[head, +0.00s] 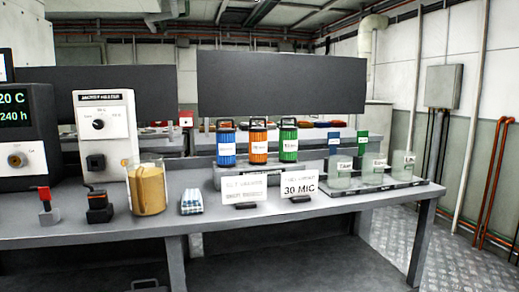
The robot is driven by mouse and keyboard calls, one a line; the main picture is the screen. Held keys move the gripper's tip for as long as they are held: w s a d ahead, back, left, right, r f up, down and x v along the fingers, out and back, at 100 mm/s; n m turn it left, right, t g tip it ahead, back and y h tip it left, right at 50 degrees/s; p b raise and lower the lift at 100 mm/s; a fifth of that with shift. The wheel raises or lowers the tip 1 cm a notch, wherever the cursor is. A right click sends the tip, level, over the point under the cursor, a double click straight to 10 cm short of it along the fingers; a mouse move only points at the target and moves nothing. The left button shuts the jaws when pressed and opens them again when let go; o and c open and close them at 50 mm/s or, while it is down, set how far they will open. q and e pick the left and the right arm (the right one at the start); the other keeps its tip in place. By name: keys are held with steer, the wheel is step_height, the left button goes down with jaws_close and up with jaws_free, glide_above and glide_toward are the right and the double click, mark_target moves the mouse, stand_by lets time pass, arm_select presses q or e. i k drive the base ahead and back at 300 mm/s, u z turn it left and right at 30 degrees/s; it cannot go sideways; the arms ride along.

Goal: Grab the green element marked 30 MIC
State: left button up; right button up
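The green element (289,142) is an upright cylinder with a black handle-like top and a pale label too small to read. It stands at the right end of a row on a low grey stand (232,182), beside an orange element (259,142) and a blue element (226,146). A white card reading 30 MIC (299,187) stands in front of the stand, below the green element. Neither of my grippers shows in the head view.
A second white card (244,190) stands left of the 30 MIC card. A beaker of amber liquid (148,190), a small patterned box (191,202) and instruments (106,133) occupy the left of the bench (330,208). Glass beakers (373,168) stand on a dark tray at right.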

mark_target(288, 142)
steer(key=u, duration=0.5)
steer(key=k, duration=0.35)
steer(key=z, duration=1.6)
steer(key=i, duration=0.5)
steer(key=u, duration=1.7)
steer(key=k, duration=0.7)
steer(key=z, duration=1)
steer(key=i, duration=0.5)
steer(key=z, duration=0.05)
